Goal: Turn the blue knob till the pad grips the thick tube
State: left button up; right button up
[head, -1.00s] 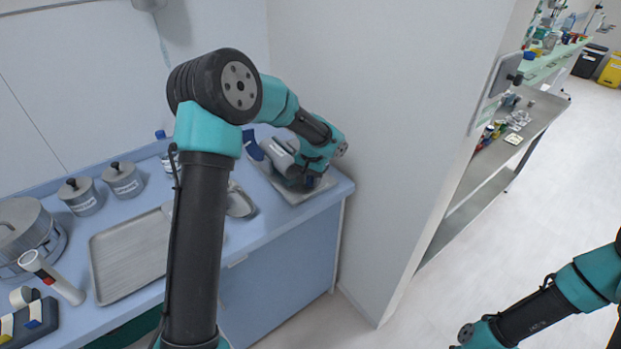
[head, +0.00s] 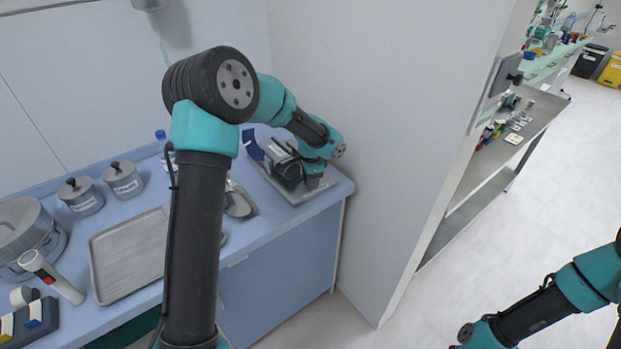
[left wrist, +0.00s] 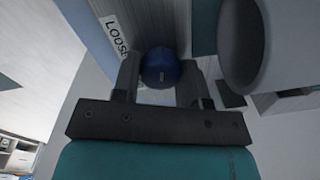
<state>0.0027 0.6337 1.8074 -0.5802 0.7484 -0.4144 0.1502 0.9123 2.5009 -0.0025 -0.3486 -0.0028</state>
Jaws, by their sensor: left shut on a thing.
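The blue knob (left wrist: 161,65) sits between the two dark fingers of my left gripper (left wrist: 160,84) in the left wrist view. The fingers are shut on it from both sides. A "LOOSE" label (left wrist: 116,37) is on the panel left of the knob. A large grey rounded cylinder (left wrist: 246,45) stands right of the fingers; I cannot tell whether it is the thick tube. In the head view my left gripper (head: 288,168) is at the device on the counter's right end, and the knob is hidden there. The pad's contact with the tube cannot be made out. My right gripper is out of view.
A metal tray (head: 108,262), two lidded jars (head: 80,196) and a round steel pot (head: 22,228) stand on the blue counter to the left. A kidney dish (head: 240,201) lies left of the device. A white wall (head: 385,130) rises close on the right.

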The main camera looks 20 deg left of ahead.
pick_arm(q)
jog(key=shift+m, duration=0.3)
jog(key=o, duration=0.9)
jog(key=r, duration=1.7)
jog(key=shift+s+d+r, duration=0.2)
jog(key=shift+s+d, duration=0.05)
jog(key=shift+s, duration=0.1)
